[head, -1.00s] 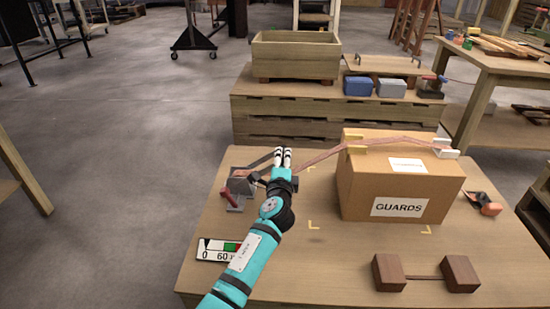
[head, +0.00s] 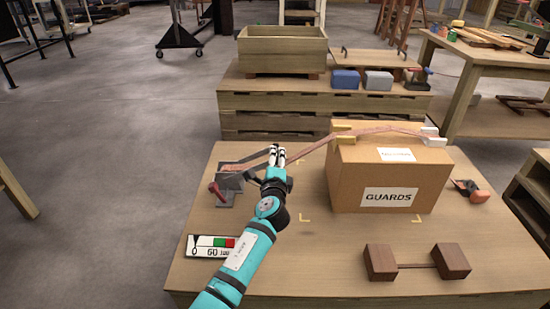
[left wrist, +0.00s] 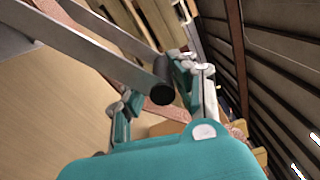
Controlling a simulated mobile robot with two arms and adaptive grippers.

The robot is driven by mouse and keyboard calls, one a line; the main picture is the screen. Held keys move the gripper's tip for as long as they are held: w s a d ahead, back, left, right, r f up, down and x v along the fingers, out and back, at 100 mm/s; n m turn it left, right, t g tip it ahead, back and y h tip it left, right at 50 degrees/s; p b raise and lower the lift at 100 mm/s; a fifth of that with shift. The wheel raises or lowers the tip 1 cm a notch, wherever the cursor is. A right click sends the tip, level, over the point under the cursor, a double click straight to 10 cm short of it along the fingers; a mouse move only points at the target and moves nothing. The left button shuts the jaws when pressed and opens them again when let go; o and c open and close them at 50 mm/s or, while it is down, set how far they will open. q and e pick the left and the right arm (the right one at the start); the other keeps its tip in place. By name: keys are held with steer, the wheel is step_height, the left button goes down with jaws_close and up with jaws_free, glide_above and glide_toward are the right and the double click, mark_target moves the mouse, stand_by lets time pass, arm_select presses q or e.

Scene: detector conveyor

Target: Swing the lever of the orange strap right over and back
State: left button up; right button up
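The reddish orange strap (head: 310,152) runs from the grey ratchet (head: 230,182) at the table's left over the box labelled GUARDS. The ratchet's grey lever (head: 258,158) reaches up and right to my left gripper (head: 277,152). In the left wrist view, two grey lever bars end in a black crossbar (left wrist: 163,82), which lies in front of or between the parted fingers of my gripper (left wrist: 160,95). The fingers stand apart, and I see no firm contact with the bar. A red handle (head: 216,194) is on the ratchet's near side. My right gripper is not in view.
The cardboard box (head: 350,185) stands right of my arm. A gauge sign (head: 211,247) lies at the near left. Two brown blocks joined by a bar (head: 416,263) sit at the front right. An orange and black item (head: 472,191) lies at the right edge.

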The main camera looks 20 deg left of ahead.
arm_select(q)
steer(key=shift+o, duration=1.3)
steer(key=shift+d, duration=0.2)
steer(key=shift+d, duration=0.1)
steer(key=shift+s, duration=0.35)
steer(key=v, duration=1.1)
steer(key=shift+s, duration=0.15)
